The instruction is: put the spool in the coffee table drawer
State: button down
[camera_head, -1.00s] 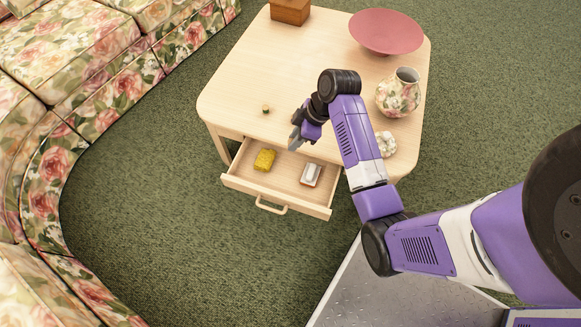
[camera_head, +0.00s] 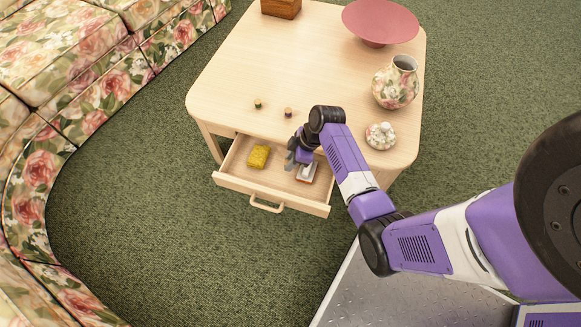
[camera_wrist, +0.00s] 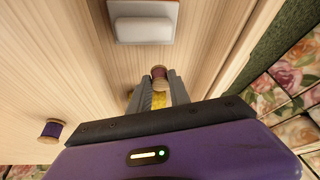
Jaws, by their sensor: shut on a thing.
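The coffee table (camera_head: 235,80) has its drawer (camera_head: 232,180) pulled open. My gripper (camera_head: 291,158) is over the open drawer, between a yellow sponge and a white block-like item. In the wrist view my gripper (camera_wrist: 160,92) is shut on a small spool (camera_wrist: 159,74) with dark reddish-purple thread and a tan end. The head view hides this held spool. Another purple spool (camera_head: 288,112) stands on the tabletop near the drawer side; it also shows at the left of the wrist view (camera_wrist: 51,130). A small greenish spool-like item (camera_head: 258,103) stands to its left.
In the drawer are the yellow sponge (camera_head: 258,156) and the white item (camera_head: 306,173) with a reddish edge. The tabletop holds a red bowl (camera_head: 380,22), a floral vase (camera_head: 396,85), a lidded floral pot (camera_head: 381,136) and a wooden box (camera_head: 281,8). A floral sofa (camera_head: 60,50) stands left.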

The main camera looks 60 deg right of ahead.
jog(key=shift+f+b, duration=0.6)
jog(key=shift+f, duration=1.2)
jog(key=shift+f, duration=0.15)
jog(key=c, duration=1.2)
grip_release()
